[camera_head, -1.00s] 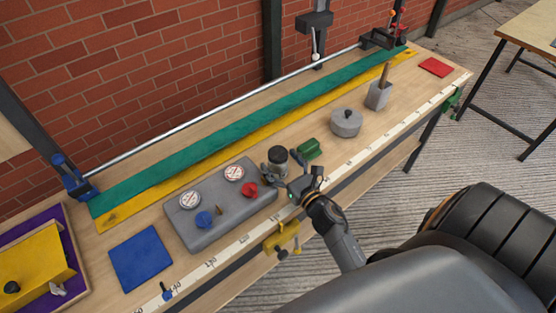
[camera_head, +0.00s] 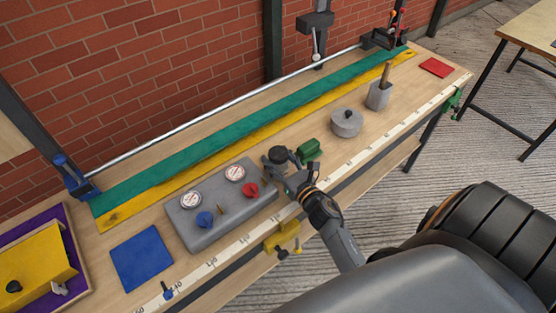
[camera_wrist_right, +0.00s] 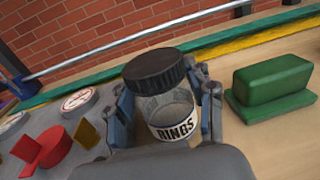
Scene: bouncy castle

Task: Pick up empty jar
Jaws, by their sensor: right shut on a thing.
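The jar is clear with a black lid and a label reading "RINGS" in the right wrist view (camera_wrist_right: 170,105). It looks empty through the clear wall. In the head view the jar (camera_head: 278,157) is by the right end of the grey gauge panel. My right gripper (camera_head: 283,168) is shut on the jar, with one finger on each side of it in the wrist view. The jar is upright or slightly tilted; I cannot tell whether it is clear of the bench. My left gripper is not in view.
A green block (camera_head: 309,150) stands close to the right of the jar. The grey panel (camera_head: 215,232) with gauges and red and blue knobs is to its left. A round grey pot (camera_head: 346,124) stands further right. A yellow clamp (camera_head: 282,238) sits on the bench's front edge.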

